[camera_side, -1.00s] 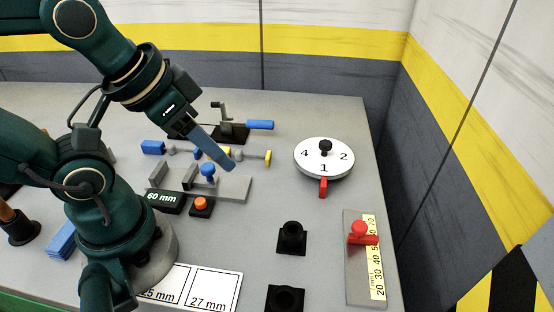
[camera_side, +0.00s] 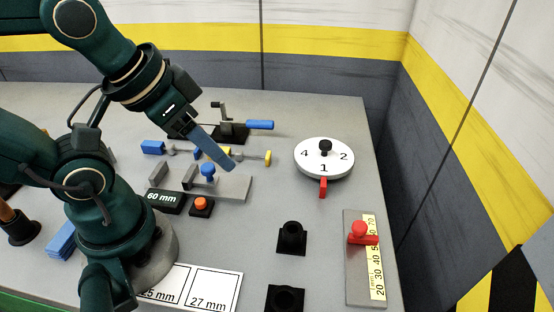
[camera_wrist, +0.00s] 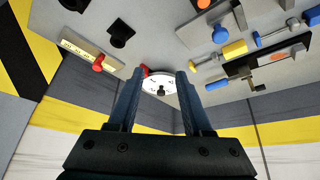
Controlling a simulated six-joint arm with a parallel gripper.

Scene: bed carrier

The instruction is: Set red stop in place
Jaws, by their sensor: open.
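The red stop (camera_side: 361,233) with its round knob sits on a grey plate (camera_side: 353,279) with a yellow scale (camera_side: 376,272), at the right of the table in the side view. The scale reads 20 to 70, and the stop is near its upper end, around 60. The stop also shows in the wrist view (camera_wrist: 98,64), at upper left. My gripper (camera_side: 228,165) hangs above the carriage area, well left of the stop. In the wrist view, its two blue fingers (camera_wrist: 184,80) are spread apart with nothing held between them.
A white numbered dial (camera_side: 312,170) with a red pointer (camera_side: 323,187) stands behind the scale plate. Two black sockets (camera_side: 291,239) lie left of it. A black "60 mm" sign (camera_side: 164,199) and an orange button (camera_side: 201,204) sit by a grey fixture (camera_side: 234,189). The wall is close on the right.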

